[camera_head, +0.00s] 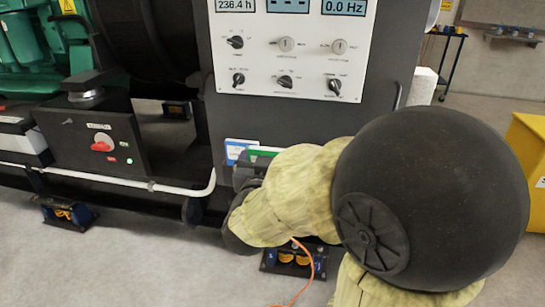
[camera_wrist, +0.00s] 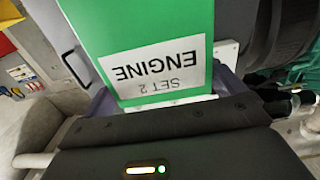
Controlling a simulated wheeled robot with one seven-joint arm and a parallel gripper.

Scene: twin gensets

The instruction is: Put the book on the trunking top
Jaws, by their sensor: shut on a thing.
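The book is green with a white label reading "SET 2 ENGINE", upside down in the wrist view (camera_wrist: 150,25). In the head view only a thin green strip of the book (camera_head: 262,152) shows, beside the dark genset frame. My gripper (camera_head: 250,172) is shut on the book, low in front of the cabinet below the control panel. My arm hides much of the gripper and book in the head view. I cannot tell which surface is the trunking top, or whether the book touches anything below it.
The control panel (camera_head: 290,45) stands above the gripper. A black box with a red switch (camera_head: 103,143) and a white pipe (camera_head: 120,182) lie to the left. A yellow box (camera_head: 530,150) stands at the right. An orange cable (camera_head: 303,270) hangs below. Grey floor is clear at lower left.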

